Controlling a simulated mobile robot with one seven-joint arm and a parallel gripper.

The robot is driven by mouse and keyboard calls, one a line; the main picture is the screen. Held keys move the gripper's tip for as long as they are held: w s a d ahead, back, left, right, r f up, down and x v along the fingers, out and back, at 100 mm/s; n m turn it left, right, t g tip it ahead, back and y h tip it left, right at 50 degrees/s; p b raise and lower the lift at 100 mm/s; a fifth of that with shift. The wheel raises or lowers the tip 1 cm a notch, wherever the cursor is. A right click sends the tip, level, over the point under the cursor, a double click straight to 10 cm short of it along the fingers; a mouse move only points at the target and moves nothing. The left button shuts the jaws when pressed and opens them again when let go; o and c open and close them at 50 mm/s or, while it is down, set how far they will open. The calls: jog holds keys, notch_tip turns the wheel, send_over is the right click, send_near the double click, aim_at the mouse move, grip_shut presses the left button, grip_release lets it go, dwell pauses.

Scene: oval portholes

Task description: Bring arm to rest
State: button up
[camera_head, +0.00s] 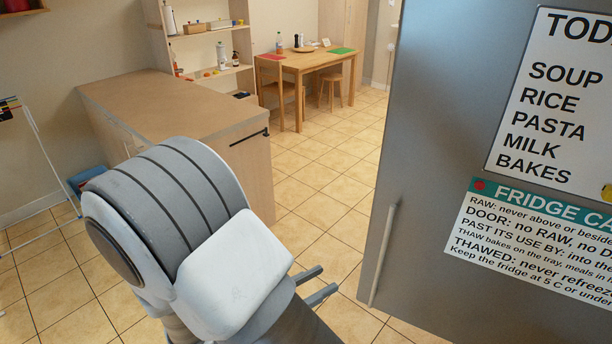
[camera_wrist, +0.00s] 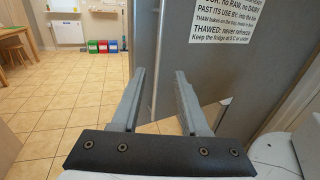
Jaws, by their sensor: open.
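My arm is folded in front of my body at the lower left of the head view. My gripper (camera_head: 318,284) points right, towards the lower part of the grey fridge door (camera_head: 420,150). In the wrist view my gripper (camera_wrist: 158,75) has its two fingers well apart, with nothing between them. The fridge's vertical handle (camera_head: 383,255) is just right of the fingertips in the head view, apart from them. In the wrist view the handle (camera_wrist: 157,60) appears beyond the fingers, between their tips.
A brown-topped counter (camera_head: 170,105) stands behind my arm at left. A wooden table (camera_head: 310,62) with stools is at the back. A white drying rack (camera_head: 45,150) is at far left. Tiled floor (camera_head: 320,170) is clear between counter and fridge. Coloured bins (camera_wrist: 103,46) stand far off.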

jog(key=s+d+r+m+g+y, duration=0.3)
jog(key=d+m+g, duration=0.2)
jog(key=m, duration=0.1)
jog(key=s+d+r+m+g+y, duration=0.2)
jog(key=s+d+m+g+y, duration=0.1)
jog(key=d+m+g, duration=0.3)
jog(key=s+r+m+t+y, duration=0.3)
jog(key=r+m+t+y, duration=0.4)
jog(key=m, duration=0.5)
notch_tip(320, 180, up, 3)
jog(key=shift+f+y, duration=0.1)
jog(key=shift+y, duration=1.1)
